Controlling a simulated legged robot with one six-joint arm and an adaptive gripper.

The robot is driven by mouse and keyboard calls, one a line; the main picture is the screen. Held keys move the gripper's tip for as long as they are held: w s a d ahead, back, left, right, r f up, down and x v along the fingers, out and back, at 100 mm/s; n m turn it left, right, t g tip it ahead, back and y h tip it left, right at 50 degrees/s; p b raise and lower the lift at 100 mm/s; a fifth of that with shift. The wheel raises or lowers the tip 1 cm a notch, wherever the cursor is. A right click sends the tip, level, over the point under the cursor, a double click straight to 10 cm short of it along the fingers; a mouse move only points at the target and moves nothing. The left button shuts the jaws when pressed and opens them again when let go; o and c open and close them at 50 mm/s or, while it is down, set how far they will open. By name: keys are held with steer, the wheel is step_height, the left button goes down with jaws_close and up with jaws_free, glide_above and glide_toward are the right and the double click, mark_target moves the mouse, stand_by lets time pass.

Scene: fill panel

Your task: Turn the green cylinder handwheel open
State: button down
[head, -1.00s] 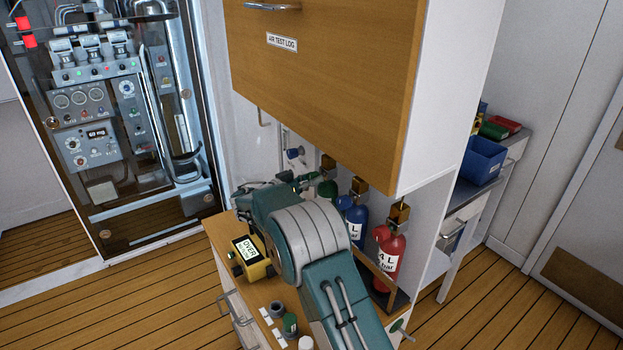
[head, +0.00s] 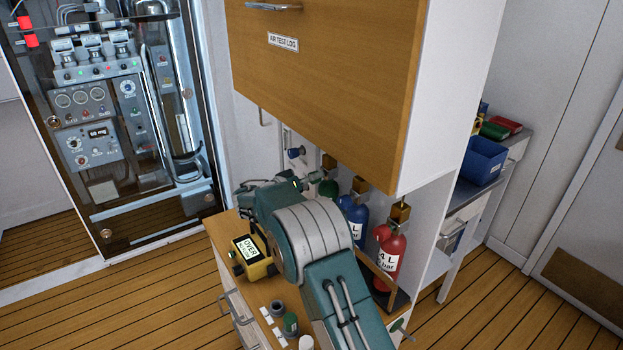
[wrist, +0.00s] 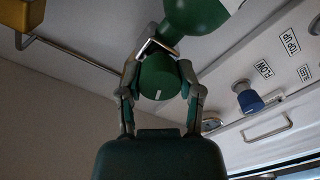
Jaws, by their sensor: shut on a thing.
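The green cylinder (wrist: 195,14) shows at the top of the wrist view, with a metal valve neck below it. Its round green handwheel (wrist: 163,78), with a white mark on its face, sits between the two fingers of my gripper (wrist: 160,76). The gripper is shut on the handwheel, one finger at each side. In the head view the green cylinder (head: 328,189) is partly hidden behind my arm, left of the blue cylinder (head: 354,217). The handwheel is hidden there by my arm.
A red cylinder (head: 387,255) stands right of the blue one. A wooden cabinet (head: 325,80) labelled AIR TEST LOG hangs above. A yellow device (head: 250,258) and small containers (head: 290,323) stand on the bench. A blue knob (wrist: 247,98) is on the panel beside the handwheel.

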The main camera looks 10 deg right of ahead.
steer(key=n, duration=0.4)
steer(key=shift+w+d+f+n, duration=0.1)
steer(key=shift+d+n, duration=0.05)
steer(key=shift+n, duration=0.15)
steer(key=n, duration=0.3)
steer(key=shift+n, duration=0.3)
steer(key=n, duration=0.4)
steer(key=shift+f+g, duration=0.1)
steer(key=shift+g, duration=0.3)
steer(key=n, duration=0.3)
steer(key=shift+n, duration=0.4)
steer(key=n, duration=1.2)
steer(key=shift+g+h, duration=0.3)
steer(key=shift+h, duration=0.1)
steer(key=shift+n, duration=2)
